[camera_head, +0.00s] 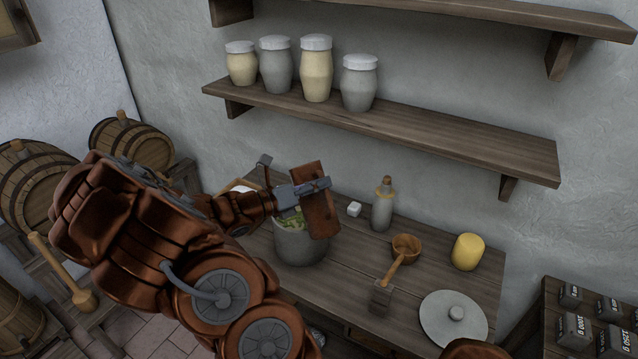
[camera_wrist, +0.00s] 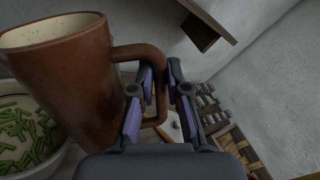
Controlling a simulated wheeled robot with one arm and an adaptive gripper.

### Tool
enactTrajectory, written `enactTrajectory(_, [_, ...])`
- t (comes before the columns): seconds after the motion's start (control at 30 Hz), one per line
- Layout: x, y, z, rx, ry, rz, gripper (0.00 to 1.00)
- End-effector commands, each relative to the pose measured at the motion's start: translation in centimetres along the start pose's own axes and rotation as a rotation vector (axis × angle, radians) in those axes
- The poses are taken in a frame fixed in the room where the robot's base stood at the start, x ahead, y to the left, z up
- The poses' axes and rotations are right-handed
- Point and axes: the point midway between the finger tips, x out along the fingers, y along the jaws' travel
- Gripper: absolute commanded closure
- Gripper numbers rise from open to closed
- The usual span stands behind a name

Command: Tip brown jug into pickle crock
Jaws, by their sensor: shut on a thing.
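The brown jug (camera_head: 319,214) is held by my gripper (camera_head: 318,187) just above the right rim of the grey pickle crock (camera_head: 300,247). In the wrist view the jug (camera_wrist: 75,85) shows its pale inside at the mouth, and my gripper (camera_wrist: 158,85) is shut on its looped handle (camera_wrist: 140,52). The jug leans a little in the head view; whether anything is in it or flowing out cannot be told. The crock (camera_wrist: 58,160) holds green cut pieces and stands on the table, beside and below the jug in the wrist view.
A shelf (camera_head: 450,140) with jars hangs above. Barrels (camera_head: 130,145) stand at left.

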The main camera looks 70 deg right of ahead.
Motion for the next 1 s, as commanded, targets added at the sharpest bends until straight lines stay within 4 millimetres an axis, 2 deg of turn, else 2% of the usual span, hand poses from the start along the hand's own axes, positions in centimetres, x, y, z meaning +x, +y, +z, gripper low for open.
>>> enactTrajectory(1.0, [0.01,-0.11,0.38,-0.04,-0.002,-0.002,1.0])
